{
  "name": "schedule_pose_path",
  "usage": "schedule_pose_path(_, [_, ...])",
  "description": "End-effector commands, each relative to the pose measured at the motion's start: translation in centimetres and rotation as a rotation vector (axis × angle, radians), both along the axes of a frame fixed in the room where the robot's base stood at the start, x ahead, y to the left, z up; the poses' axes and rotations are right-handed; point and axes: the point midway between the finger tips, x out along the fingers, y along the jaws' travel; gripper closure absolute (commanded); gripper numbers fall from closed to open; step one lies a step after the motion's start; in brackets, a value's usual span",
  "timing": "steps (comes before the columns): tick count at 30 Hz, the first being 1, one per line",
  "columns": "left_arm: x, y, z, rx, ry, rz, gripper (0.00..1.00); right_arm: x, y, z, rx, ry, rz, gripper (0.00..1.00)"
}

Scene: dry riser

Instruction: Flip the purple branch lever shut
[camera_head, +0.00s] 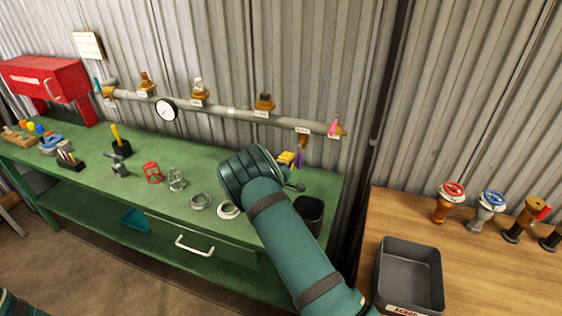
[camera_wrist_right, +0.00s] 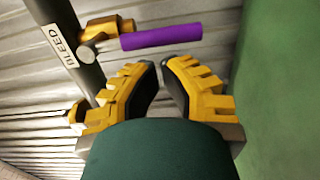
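The purple lever (camera_wrist_right: 161,36) shows in the right wrist view, joined to a yellow valve body (camera_wrist_right: 100,30) on the grey pipe beside a BLEED label. It sticks out from the pipe, roughly crosswise. My right gripper (camera_head: 291,158) has yellow fingers. In the wrist view my right gripper (camera_wrist_right: 162,68) has a narrow gap between its dark pads, with nothing in it. The lever lies just beyond the fingertips, seemingly apart from them. My left gripper is out of view.
The green bench (camera_head: 185,160) holds loose fittings. A dark cup (camera_head: 309,212) stands near my right forearm. A grey bin (camera_head: 408,275) sits on the wooden table.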

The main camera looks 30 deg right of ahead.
Motion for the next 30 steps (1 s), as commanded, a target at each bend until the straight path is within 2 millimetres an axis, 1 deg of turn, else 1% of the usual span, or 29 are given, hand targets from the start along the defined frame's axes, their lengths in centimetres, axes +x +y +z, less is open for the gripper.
schedule_pose_path(14, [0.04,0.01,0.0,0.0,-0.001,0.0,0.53,-0.25,-0.25,-0.03,-0.002,0.002,0.0,1.0])
schedule_pose_path(30, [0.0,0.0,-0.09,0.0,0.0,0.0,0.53,-0.67,-0.59,-0.31,-0.061,0.071,0.0,1.0])
